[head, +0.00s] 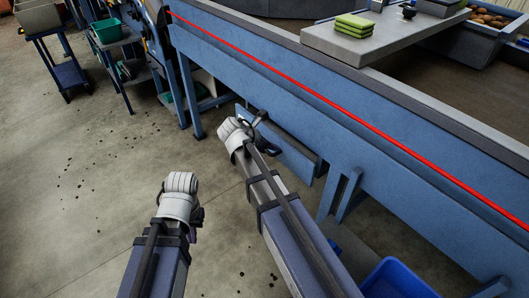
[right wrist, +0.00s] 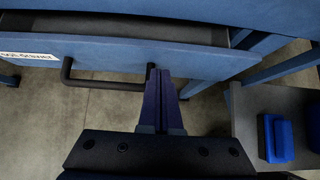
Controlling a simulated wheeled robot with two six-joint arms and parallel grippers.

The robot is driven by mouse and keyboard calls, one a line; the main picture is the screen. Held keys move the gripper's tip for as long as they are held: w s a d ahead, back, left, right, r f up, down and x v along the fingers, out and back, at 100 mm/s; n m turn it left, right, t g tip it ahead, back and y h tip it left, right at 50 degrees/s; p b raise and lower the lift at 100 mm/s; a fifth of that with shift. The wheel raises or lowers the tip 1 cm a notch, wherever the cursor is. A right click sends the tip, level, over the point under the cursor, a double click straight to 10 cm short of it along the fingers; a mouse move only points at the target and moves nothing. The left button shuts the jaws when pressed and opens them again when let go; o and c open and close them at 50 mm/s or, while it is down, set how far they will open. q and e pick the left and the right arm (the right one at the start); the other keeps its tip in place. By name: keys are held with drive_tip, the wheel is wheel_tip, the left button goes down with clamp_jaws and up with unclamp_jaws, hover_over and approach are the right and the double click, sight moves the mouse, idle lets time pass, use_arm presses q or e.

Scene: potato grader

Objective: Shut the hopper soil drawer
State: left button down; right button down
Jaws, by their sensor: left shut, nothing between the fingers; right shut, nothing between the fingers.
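The hopper soil drawer (head: 285,157) hangs under the long blue machine. Its blue front (right wrist: 205,62) carries an upside-down label (right wrist: 28,56) and a dark bar handle (right wrist: 100,83) in the right wrist view. A dark gap shows between the front and the machine beam, so the drawer appears partly out. My right gripper (head: 238,126) is shut and empty; its fingertips (right wrist: 160,72) overlap the drawer front just beside the handle's right end. I cannot tell whether they touch it. My left gripper (head: 181,182) is shut and empty over open floor, left of the drawer.
Blue machine legs (head: 345,193) stand right of the drawer. A blue bin (head: 395,278) sits at the bottom right. A grey surface with a blue object (right wrist: 281,138) lies right of my right gripper.

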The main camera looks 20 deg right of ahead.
sight(286, 142)
drive_tip(key=shift+w+d+r, duration=0.1)
drive_tip(key=shift+w+d, duration=0.1)
drive_tip(key=shift+d, duration=0.3)
drive_tip(key=shift+w+d, duration=0.15)
drive_tip(key=shift+d, duration=0.35)
drive_tip(key=shift+d, duration=0.1)
drive_tip(key=shift+w+d, duration=0.25)
drive_tip(key=shift+d, duration=0.35)
drive_tip(key=shift+w+d, duration=0.25)
drive_tip(key=shift+d, duration=0.3)
